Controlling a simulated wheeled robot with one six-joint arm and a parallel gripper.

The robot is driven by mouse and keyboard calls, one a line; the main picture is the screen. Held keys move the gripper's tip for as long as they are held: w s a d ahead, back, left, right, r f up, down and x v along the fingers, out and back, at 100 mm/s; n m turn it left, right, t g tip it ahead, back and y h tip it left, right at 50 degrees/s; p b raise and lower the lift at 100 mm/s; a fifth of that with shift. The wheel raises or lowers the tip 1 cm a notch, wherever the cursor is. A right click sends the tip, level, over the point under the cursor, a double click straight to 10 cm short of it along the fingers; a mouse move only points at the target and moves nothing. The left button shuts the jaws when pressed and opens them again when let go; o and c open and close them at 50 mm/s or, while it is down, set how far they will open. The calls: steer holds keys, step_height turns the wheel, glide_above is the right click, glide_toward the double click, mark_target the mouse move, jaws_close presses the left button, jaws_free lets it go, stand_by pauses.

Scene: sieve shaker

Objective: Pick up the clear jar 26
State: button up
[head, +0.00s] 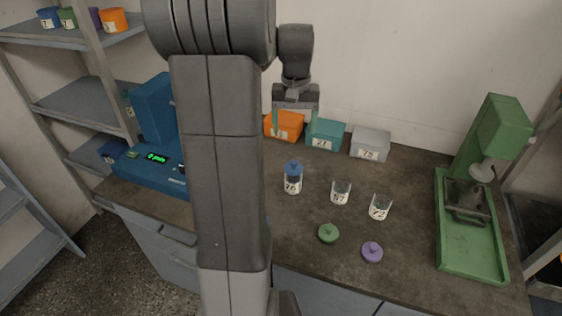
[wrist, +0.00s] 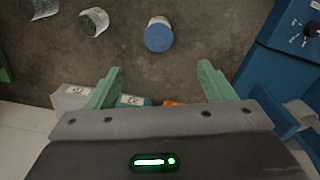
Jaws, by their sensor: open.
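The clear jar 26 (head: 292,184) stands upright on the dark bench with its blue lid (head: 293,167) on and a white label facing the head camera. In the wrist view the blue lid (wrist: 158,38) shows from above, just beyond the fingertips and roughly centred between them. My gripper (head: 294,123) is open and empty, above the boxes at the back of the bench and behind the jar. Its two green fingers are spread apart in the wrist view (wrist: 160,66). They do not touch the jar.
Open jars 67 (head: 340,192) and 72 (head: 380,207) stand right of jar 26. A green lid (head: 328,233) and a purple lid (head: 372,252) lie in front. Orange (head: 287,127), teal (head: 325,134) and grey (head: 370,145) boxes line the back. A blue machine (head: 150,165) is left, a green press (head: 470,230) right.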

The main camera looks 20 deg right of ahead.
mark_target(294, 161)
step_height(294, 161, down, 9)
steer(key=shift+d+r, duration=0.1)
steer(key=shift+r, duration=0.05)
step_height(294, 161, down, 5)
steer(key=shift+w+d+r, duration=0.1)
steer(key=c, duration=1.5)
